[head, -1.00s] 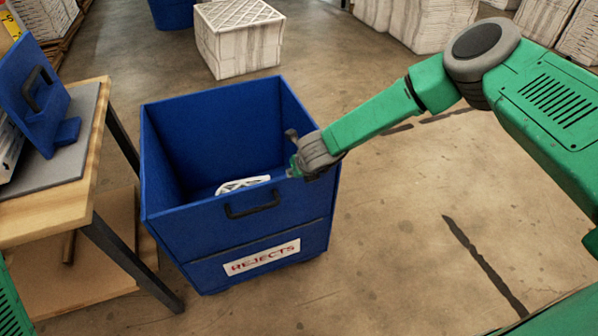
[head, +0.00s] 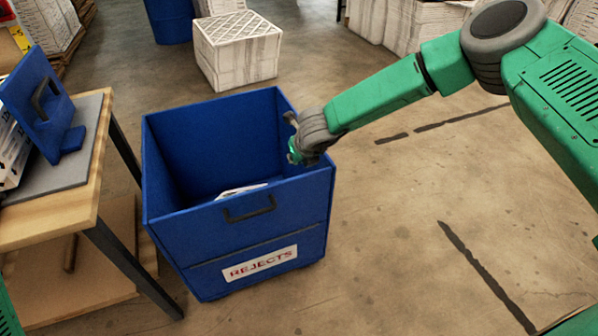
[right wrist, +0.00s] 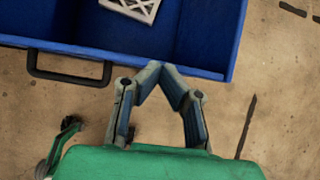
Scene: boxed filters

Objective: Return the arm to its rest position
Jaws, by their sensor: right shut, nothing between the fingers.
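My right arm (head: 395,92) comes in from the right in the head view. Its gripper (head: 294,150) is at the right wall of the blue rejects bin. In the right wrist view the gripper (right wrist: 160,70) has its fingertips together with nothing between them, near the bin's rim (right wrist: 190,66). A small green part of my left arm shows at the lower left of the head view; the left gripper is not seen.
The blue bin (head: 235,235) holds a white filter (head: 240,190), which also shows in the right wrist view (right wrist: 135,8). A wooden table (head: 60,212) with a blue fixture (head: 40,105) stands left. A boxed stack (head: 238,55) is behind. The floor at right is clear.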

